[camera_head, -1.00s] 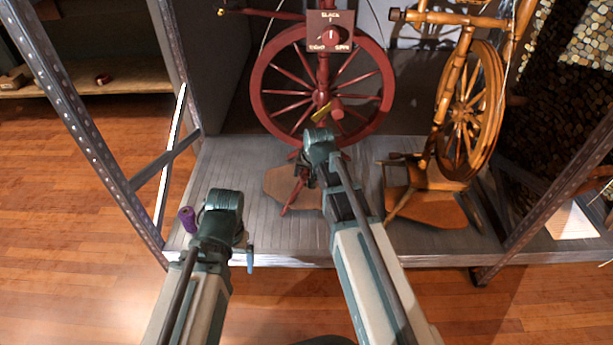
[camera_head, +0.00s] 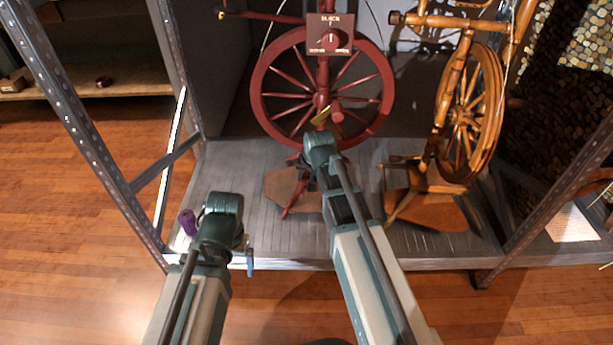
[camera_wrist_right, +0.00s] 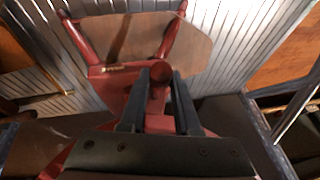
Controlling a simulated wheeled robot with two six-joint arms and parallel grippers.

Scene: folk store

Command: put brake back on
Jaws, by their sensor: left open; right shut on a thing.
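A dark red spinning wheel (camera_head: 384,88) stands on the grey platform, with a small dial plate (camera_head: 316,32) at its upper part. The plate has a red knob at its middle and small lettering that is hard to read. A yellow piece (camera_head: 322,116) shows in front of the wheel's hub. My right gripper (camera_wrist_right: 160,86) has its fingers on either side of a round red peg (camera_wrist_right: 159,72) and is shut on it. In the head view its fingers are hidden behind my right wrist. My left gripper (camera_head: 222,204) is low at the left, over the platform's front edge, with fingers hardly visible.
A brown wooden spinning wheel (camera_head: 466,110) stands on the right of the platform (camera_head: 355,160). Metal posts (camera_head: 80,125) frame the left and right sides. A purple object (camera_head: 187,221) shows beside my left gripper. Wooden floor is clear at the left.

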